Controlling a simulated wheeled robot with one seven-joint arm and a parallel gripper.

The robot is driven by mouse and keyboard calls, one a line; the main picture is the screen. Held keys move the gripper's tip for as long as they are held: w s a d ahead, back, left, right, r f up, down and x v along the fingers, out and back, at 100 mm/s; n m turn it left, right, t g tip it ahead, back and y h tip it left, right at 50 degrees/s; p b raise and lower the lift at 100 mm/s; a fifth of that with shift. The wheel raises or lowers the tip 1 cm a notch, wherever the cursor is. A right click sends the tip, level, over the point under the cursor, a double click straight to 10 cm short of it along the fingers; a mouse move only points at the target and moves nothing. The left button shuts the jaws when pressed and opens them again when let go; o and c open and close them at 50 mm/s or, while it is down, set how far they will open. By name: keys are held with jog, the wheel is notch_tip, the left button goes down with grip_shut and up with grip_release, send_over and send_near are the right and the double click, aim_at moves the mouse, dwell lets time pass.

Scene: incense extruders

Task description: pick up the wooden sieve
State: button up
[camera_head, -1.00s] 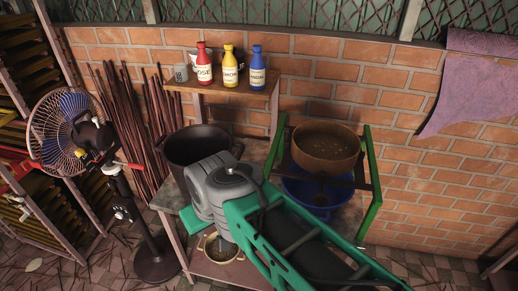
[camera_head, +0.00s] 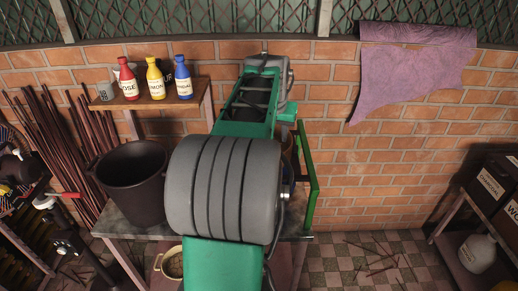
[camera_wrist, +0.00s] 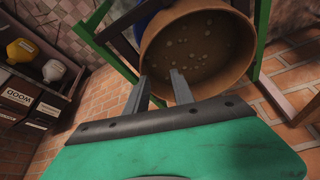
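The wooden sieve (camera_wrist: 200,48) is a round brown bowl-like thing with pale specks on its inner face, large in the wrist view. My gripper (camera_wrist: 160,76) is open, with its two fingers apart at the sieve's lower-left rim. The fingertips overlap the sieve in the picture; I cannot tell whether they touch it. In the head view my arm hides most or all of the sieve and the gripper. The green stand (camera_head: 309,178) beside it shows to the right of my arm.
A dark pot (camera_head: 133,185) stands on the table left of my arm. Red (camera_head: 129,88), yellow (camera_head: 155,82) and blue (camera_head: 183,80) bottles stand on a wall shelf. A purple cloth (camera_head: 412,75) hangs on the brick wall. A shelf with boxes (camera_head: 495,190) is at the right.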

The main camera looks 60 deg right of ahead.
aim_at(289, 146)
jog(key=s+d, duration=0.2)
jog(key=s, duration=0.1)
jog(key=shift+d+f+m, duration=0.15)
jog(key=shift+f+m, duration=0.25)
jog(key=p+x, duration=0.2)
jog(key=x, duration=0.4)
jog(key=shift+d+f+p, duration=0.15)
jog(key=shift+f+p, duration=0.2)
jog(key=shift+f, duration=0.05)
grip_shut()
jog(key=shift+r, duration=0.1)
